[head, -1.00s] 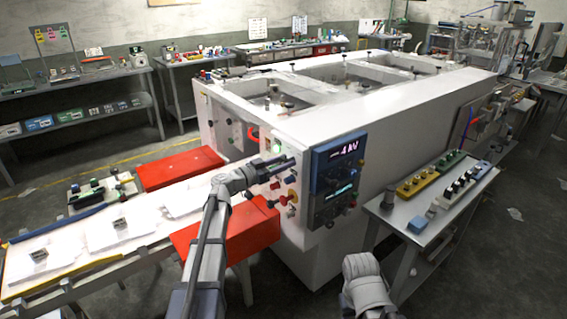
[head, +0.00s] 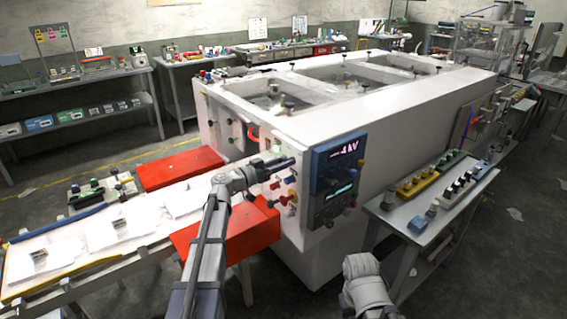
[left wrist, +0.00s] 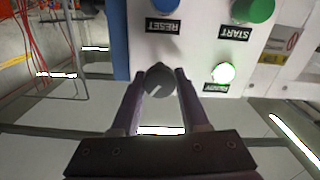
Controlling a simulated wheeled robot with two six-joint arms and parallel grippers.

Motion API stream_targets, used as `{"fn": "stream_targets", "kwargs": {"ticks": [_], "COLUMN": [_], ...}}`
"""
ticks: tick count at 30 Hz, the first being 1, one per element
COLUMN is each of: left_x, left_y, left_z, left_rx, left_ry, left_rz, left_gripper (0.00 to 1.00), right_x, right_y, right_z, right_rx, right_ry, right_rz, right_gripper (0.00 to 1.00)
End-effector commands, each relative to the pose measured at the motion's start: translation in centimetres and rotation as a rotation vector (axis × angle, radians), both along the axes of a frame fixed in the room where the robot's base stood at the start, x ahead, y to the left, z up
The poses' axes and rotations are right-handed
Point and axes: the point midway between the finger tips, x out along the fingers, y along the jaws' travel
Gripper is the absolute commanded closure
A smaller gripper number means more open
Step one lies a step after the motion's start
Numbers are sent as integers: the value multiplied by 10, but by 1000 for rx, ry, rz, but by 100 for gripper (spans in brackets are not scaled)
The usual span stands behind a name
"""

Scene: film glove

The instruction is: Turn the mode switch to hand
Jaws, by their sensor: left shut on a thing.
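In the left wrist view a round dark grey knob (left wrist: 160,86) with a pale pointer line stands on the white panel, seen upside down. I take it to be the mode switch; its own label cannot be read. My left gripper (left wrist: 158,98) has a finger on each side of the knob and is shut on it. In the head view my left gripper (head: 284,163) reaches the end face of the white machine (head: 330,110), and the knob is hidden there. My right arm shows at the bottom, but its gripper is not seen.
Beside the knob are a green START button (left wrist: 252,10), a lit green READY lamp (left wrist: 223,73) and a RESET label (left wrist: 163,26). A blue display panel (head: 322,163) sits right of the gripper. A red guard (head: 255,230) stands below the arm.

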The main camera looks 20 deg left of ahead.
Motion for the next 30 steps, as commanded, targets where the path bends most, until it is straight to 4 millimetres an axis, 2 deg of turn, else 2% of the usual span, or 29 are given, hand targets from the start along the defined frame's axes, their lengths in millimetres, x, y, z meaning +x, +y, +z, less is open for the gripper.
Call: {"fn": "stream_targets", "kwargs": {"ticks": [30], "left_x": [2], "left_y": [2], "left_z": [-2], "left_rx": [-755], "left_ry": [589], "left_rz": [1], "left_gripper": [100], "right_x": [0], "right_y": [0], "right_z": [-2], "right_rx": [0], "right_ry": [0], "right_rz": [0], "right_gripper": [50]}}
